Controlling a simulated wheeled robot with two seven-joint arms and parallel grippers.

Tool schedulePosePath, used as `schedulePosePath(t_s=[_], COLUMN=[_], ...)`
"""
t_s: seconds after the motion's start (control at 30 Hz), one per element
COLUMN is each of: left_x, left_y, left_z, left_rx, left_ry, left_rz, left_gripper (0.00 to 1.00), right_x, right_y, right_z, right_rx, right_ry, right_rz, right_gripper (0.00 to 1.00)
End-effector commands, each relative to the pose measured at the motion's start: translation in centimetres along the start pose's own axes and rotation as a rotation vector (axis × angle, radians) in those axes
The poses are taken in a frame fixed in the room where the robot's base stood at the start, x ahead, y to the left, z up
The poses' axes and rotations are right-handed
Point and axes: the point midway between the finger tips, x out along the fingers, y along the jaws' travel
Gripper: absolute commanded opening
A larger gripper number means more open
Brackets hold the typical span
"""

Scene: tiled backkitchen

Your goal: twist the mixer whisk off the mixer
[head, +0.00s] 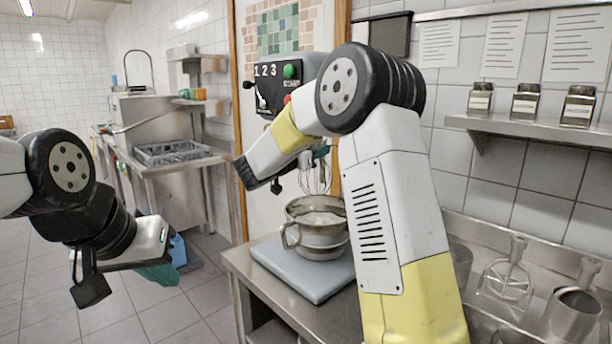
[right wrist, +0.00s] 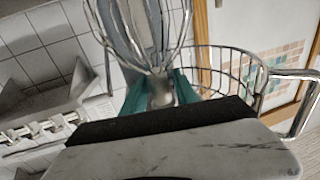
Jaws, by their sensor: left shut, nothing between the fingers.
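The mixer (head: 275,82) stands behind my right arm, with its numbered dial and buttons showing and much of its body hidden. The wire whisk (head: 316,180) hangs above a steel bowl (head: 318,240). In the right wrist view the whisk (right wrist: 150,30) fills the top middle. My right gripper (right wrist: 160,90) has a teal finger on each side of the whisk's grey hub, and the fingers appear to press against it. In the head view my right gripper (head: 320,153) is partly hidden by its arm. My left gripper (head: 158,273) is shut and empty, low on the left, away from the mixer.
The bowl stands on a grey base (head: 295,268) on a steel table. A wire guard (right wrist: 235,75) is close beside the whisk. Another mixer tool (head: 505,282) and a steel container (head: 572,315) are at right. A shelf with jars (head: 525,101) is above. A dish crate (head: 172,152) stands farther back.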

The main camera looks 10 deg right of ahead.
Motion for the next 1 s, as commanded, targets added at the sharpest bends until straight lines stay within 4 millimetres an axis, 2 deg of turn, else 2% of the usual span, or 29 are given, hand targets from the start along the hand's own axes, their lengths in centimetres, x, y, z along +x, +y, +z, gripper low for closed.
schedulePosePath(t_s=[0.03,0.13,0.17,0.5,0.77,1.0], left_x=[0.0,0.0,0.0,0.0,0.0,0.0], left_y=[0.0,0.0,0.0,0.0,0.0,0.0], left_z=[0.0,0.0,0.0,0.0,0.0,0.0], left_rx=[0.0,0.0,0.0,0.0,0.0,0.0], left_ry=[0.0,0.0,0.0,0.0,0.0,0.0], left_rz=[0.0,0.0,0.0,0.0,0.0,0.0], left_gripper=[0.0,0.0,0.0,0.0,0.0,0.0], right_x=[-0.02,-0.02,-0.03,-0.02,0.0,-0.02], right_y=[0.0,0.0,-0.01,0.02,0.08,-0.01], right_z=[0.0,0.0,-0.01,-0.1,-0.08,-0.05], right_rx=[0.0,0.0,0.0,0.001,-0.003,-0.002], right_ry=[0.0,0.0,0.0,0.001,-0.002,-0.002], right_rz=[0.0,0.0,0.0,-0.006,-0.13,-0.141], right_gripper=[0.23,0.04,0.0,0.0,0.0,0.0])
